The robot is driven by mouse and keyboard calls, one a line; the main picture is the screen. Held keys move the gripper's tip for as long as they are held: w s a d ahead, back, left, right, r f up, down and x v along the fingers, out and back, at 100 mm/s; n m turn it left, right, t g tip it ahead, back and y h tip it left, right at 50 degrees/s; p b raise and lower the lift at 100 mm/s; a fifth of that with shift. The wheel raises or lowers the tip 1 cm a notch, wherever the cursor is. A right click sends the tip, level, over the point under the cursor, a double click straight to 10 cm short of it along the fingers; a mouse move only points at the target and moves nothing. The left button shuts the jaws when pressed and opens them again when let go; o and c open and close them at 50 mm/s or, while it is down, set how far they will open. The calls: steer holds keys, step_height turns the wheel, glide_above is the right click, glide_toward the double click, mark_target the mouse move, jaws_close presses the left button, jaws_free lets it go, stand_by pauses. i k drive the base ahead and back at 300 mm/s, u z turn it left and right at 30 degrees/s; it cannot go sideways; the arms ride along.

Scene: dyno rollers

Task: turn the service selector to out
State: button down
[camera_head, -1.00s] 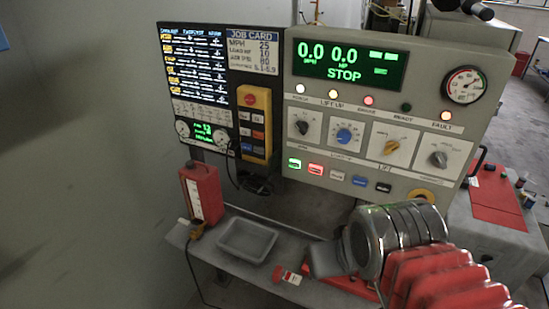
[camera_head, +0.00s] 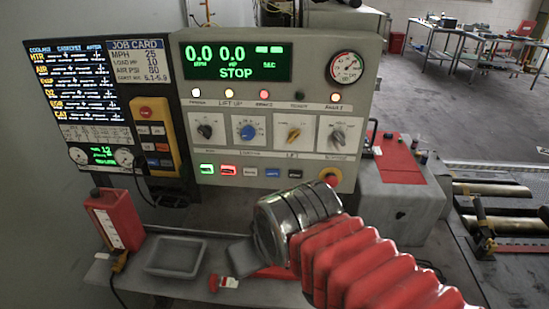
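The control panel (camera_head: 360,150) carries a row of rotary knobs on white plates. My arm reaches in from the lower right with a red ribbed sleeve and a grey ringed wrist. My gripper (camera_head: 243,255) is at the wrist's left end, appearing below the knobs and apart from them. Its fingers are not clear and nothing held is visible.
Lit push buttons (camera_head: 228,170) line the panel below the knobs. A yellow pendant (camera_head: 166,143) hangs at its left. The bench below holds a red bottle (camera_head: 116,219), a grey tray (camera_head: 175,256) and a red tag (camera_head: 224,283). A red-topped cabinet (camera_head: 400,185) stands right.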

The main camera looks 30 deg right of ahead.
mark_target(339, 136)
steer(key=z, duration=0.3)
steer(key=k, duration=1.65)
steer(key=u, duration=0.25)
steer(key=i, duration=1)
steer(key=u, duration=0.1)
